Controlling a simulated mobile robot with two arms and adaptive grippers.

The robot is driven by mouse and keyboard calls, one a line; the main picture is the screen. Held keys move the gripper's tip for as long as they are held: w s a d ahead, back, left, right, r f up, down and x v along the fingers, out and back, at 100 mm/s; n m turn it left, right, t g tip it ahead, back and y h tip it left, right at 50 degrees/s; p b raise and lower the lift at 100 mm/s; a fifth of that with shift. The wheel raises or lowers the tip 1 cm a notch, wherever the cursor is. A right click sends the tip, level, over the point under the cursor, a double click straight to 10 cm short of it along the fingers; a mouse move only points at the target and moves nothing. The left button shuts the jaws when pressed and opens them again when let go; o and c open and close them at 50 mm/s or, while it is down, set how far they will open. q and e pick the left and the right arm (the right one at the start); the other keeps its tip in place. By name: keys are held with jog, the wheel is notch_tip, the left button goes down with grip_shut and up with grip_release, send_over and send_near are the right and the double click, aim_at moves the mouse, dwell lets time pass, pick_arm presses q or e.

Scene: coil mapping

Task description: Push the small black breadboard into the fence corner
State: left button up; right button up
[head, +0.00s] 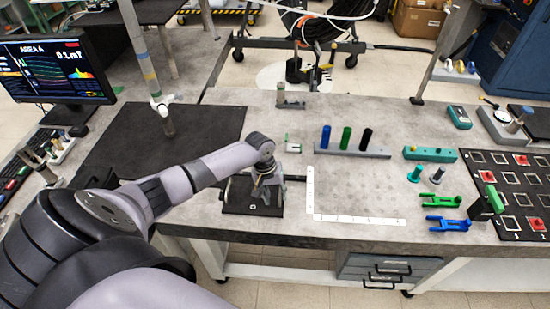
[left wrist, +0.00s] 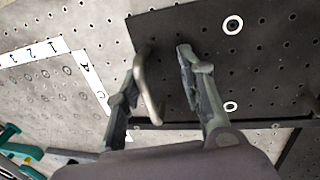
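The small black breadboard (head: 238,197) lies flat near the table's front edge, left of the white L-shaped fence (head: 346,217) with printed marks. A bare gap separates the board from the fence. In the left wrist view the breadboard (left wrist: 265,65) has white rings and a pale bent handle (left wrist: 149,88); the fence (left wrist: 92,84) shows at left. My left gripper (head: 263,187) is low over the board. In the wrist view the left gripper (left wrist: 158,75) is open, its fingers on either side of the handle, with space beside the right finger. My right gripper is not in view.
A rack with blue, green and black cylinders (head: 350,153) stands behind the fence. Green and blue forked parts (head: 447,225) lie to the right. A large black mat (head: 165,140) lies at left.

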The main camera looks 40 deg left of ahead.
pick_arm(q)
jog(key=shift+d, duration=0.1)
notch_tip(320, 180, up, 12)
jog(key=s+a, duration=0.1)
jog(key=a, duration=0.1)
jog(key=shift+s, duration=0.15)
